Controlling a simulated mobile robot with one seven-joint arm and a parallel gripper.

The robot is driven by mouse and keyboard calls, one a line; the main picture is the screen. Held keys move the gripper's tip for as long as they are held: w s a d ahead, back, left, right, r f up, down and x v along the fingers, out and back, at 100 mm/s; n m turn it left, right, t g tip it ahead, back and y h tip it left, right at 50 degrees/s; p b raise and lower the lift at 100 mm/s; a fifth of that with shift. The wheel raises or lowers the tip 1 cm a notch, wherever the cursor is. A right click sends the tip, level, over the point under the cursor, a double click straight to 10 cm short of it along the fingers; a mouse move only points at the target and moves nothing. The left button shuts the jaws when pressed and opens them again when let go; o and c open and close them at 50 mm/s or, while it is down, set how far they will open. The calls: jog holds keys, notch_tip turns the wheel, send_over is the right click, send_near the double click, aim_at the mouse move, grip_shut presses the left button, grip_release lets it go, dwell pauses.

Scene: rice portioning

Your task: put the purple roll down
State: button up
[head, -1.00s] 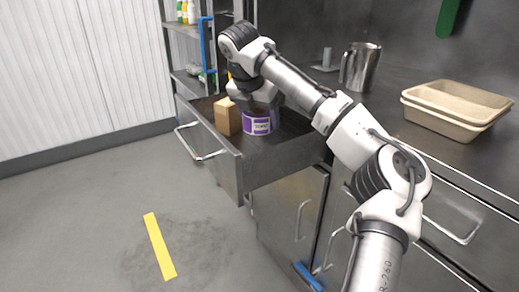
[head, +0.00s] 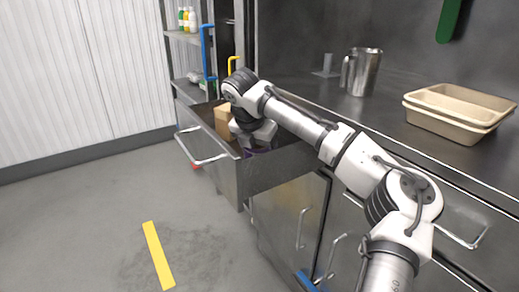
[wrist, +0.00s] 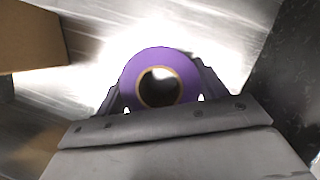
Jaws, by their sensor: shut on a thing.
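The purple roll (wrist: 160,62) shows end-on in the wrist view, with a brown core ring and a hollow middle. My gripper (wrist: 160,100) is shut on it, one finger on each side. In the head view my gripper is down inside the open drawer (head: 237,178), and only a sliver of the purple roll (head: 258,151) shows under my wrist. The drawer's front wall hides the rest. I cannot tell whether the roll touches the drawer floor.
A brown box (head: 223,117) stands in the drawer, left of the roll; it also shows in the wrist view (wrist: 30,38). On the counter are a metal jug (head: 364,72) and stacked beige trays (head: 455,108). Shelves (head: 188,60) stand behind the drawer.

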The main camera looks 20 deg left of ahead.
jog(key=o, duration=1)
jog(key=p+v, duration=0.2)
jog(key=v, duration=1)
jog(key=shift+r, duration=0.15)
